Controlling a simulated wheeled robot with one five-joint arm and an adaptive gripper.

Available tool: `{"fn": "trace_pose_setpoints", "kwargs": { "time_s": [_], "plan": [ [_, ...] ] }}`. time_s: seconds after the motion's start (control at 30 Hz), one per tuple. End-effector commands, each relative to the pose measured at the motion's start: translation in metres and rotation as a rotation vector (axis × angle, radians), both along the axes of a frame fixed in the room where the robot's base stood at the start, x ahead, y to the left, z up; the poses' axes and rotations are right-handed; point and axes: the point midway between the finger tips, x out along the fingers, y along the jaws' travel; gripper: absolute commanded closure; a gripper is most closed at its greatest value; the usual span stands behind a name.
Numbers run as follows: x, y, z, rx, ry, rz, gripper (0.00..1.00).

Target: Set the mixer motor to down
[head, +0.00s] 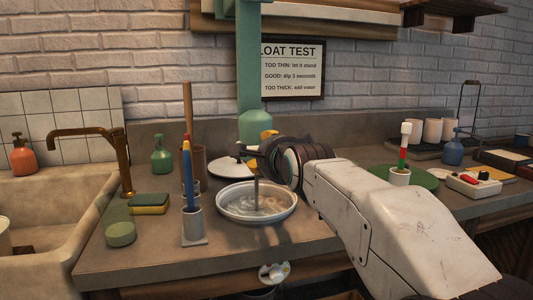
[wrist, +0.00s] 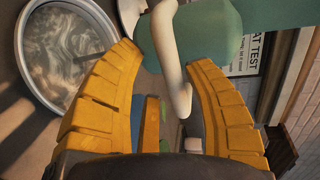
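The mixer has a green column (head: 249,60) and a rounded green motor housing (head: 255,122) above a pale bowl (head: 222,212) of swirled liquid. A thin shaft (head: 256,192) reaches down into the bowl. My gripper (head: 265,145) is at the motor's lower right in the head view, its fingers partly hidden by the wrist. In the wrist view, my gripper (wrist: 167,60) is open, with its yellow fingers on either side of a cream lever (wrist: 178,65) beside the green housing (wrist: 211,38). The left finger is apart from the lever; right-finger contact is unclear.
A cup with brushes (head: 192,224) stands left of the bowl, near a sponge (head: 149,204). A white lid-like disc (head: 232,167) lies behind the bowl. A sink (head: 40,215) is at far left. A small red-lever box (head: 474,185) is at right.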

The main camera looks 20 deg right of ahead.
Motion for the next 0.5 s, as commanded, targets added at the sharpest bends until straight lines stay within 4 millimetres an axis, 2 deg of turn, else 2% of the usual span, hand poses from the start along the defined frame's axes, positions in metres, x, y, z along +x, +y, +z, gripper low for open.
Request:
{"fn": "trace_pose_setpoints", "kwargs": {
  "time_s": [0.3, 0.5],
  "plan": [
    [-0.002, 0.0, 0.004, 0.0, -0.008, 0.0, 0.5],
    [-0.02, 0.0, 0.009, 0.0, -0.011, 0.0, 0.5]
  ]
}}
